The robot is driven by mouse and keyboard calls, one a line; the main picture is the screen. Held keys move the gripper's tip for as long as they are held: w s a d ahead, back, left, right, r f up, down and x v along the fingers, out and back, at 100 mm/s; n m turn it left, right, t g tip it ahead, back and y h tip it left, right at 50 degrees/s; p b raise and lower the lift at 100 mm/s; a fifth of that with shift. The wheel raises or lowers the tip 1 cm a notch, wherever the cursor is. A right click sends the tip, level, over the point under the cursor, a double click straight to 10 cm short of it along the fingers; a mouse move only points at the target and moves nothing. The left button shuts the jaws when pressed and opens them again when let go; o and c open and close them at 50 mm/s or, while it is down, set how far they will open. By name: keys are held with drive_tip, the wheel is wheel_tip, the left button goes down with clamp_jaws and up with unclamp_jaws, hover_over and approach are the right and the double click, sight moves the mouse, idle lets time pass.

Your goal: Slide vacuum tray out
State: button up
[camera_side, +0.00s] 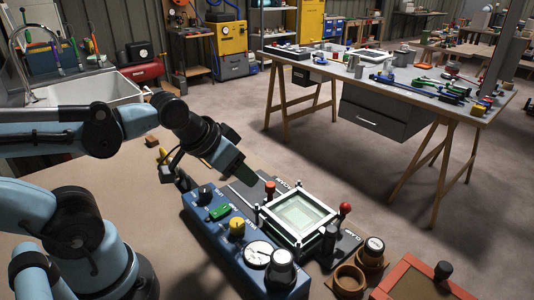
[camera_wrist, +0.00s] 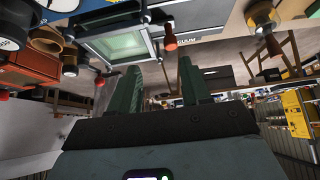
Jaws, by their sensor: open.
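The vacuum tray (camera_side: 300,216), a square white frame with a pale green glassy centre, lies flat in a dark base plate beside a blue control box (camera_side: 228,240). Red-knobbed clamp levers stand by it, one at the back left (camera_side: 270,187) and one at the right (camera_side: 345,208). In the wrist view the tray (camera_wrist: 122,45) is at the upper left, beyond my fingers. My gripper (camera_side: 241,174) hangs above and behind the box, apart from the tray. Its two dark green fingers (camera_wrist: 160,72) are apart with nothing between them.
The box carries knobs, a green switch (camera_side: 220,212) and a round gauge (camera_side: 258,252). Brown cups (camera_side: 349,280) and a red-framed board (camera_side: 418,282) stand at the front right. A sink (camera_side: 90,92) is behind my arm. The brown bench top (camera_side: 135,175) has bare room left of the box.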

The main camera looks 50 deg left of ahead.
drive_tip(key=shift+w, duration=0.1)
drive_tip(key=shift+c, duration=0.4)
drive_tip(key=m+g, duration=0.7)
drive_tip(key=m, duration=0.2)
approach(270, 184)
wheel_tip(270, 184, down, 9)
drive_tip(key=shift+w+f, duration=0.1)
clamp_jaws()
